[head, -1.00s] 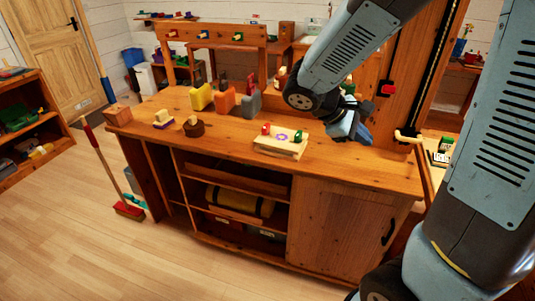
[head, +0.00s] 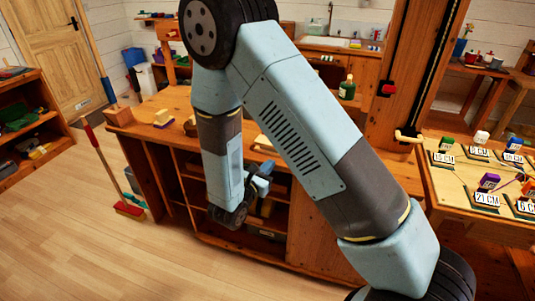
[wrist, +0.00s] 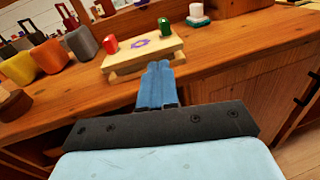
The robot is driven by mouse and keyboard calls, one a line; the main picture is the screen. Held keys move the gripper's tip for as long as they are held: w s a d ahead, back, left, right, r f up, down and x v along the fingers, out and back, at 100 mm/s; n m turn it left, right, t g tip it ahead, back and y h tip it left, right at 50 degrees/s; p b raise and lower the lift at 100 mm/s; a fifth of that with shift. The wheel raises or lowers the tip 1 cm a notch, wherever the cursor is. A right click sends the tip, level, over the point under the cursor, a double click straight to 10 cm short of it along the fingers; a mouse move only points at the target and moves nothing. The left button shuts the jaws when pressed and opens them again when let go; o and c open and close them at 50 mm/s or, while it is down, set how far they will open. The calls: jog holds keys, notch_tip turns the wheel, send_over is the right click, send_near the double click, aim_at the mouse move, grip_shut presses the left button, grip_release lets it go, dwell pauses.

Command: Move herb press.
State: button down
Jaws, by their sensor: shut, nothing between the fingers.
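The likely herb press is a pale wooden board (wrist: 146,52) with a purple ring design, a red knob at its left and a green one at its right. In the wrist view it lies flat on the bench top, just beyond my fingertips. In the head view my arm hides nearly all of it. My gripper (wrist: 158,68) is shut and empty, pointing at the near side of the board from the front of the bench. In the head view my gripper (head: 265,172) hangs in front of the bench. I cannot tell whether it touches the board.
Yellow, orange and grey blocks (wrist: 80,43) stand left of the board. A small white-topped item (wrist: 197,14) stands to its right. The bench front (head: 165,185) has open shelves. A side table (head: 450,190) with number cards is at the right. A broom (head: 105,165) leans at the left.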

jog(key=a+f+n+t+y, duration=0.1)
jog(key=a+f+n+y, duration=0.1)
jog(key=a+f+n, duration=0.15)
send_near(274, 149)
jog(key=shift+m, duration=0.35)
jog(key=x, duration=0.7)
jog(key=shift+w+r, duration=0.1)
jog(key=x, duration=0.3)
jog(key=shift+w+d, duration=0.1)
jog(key=shift+w, duration=0.05)
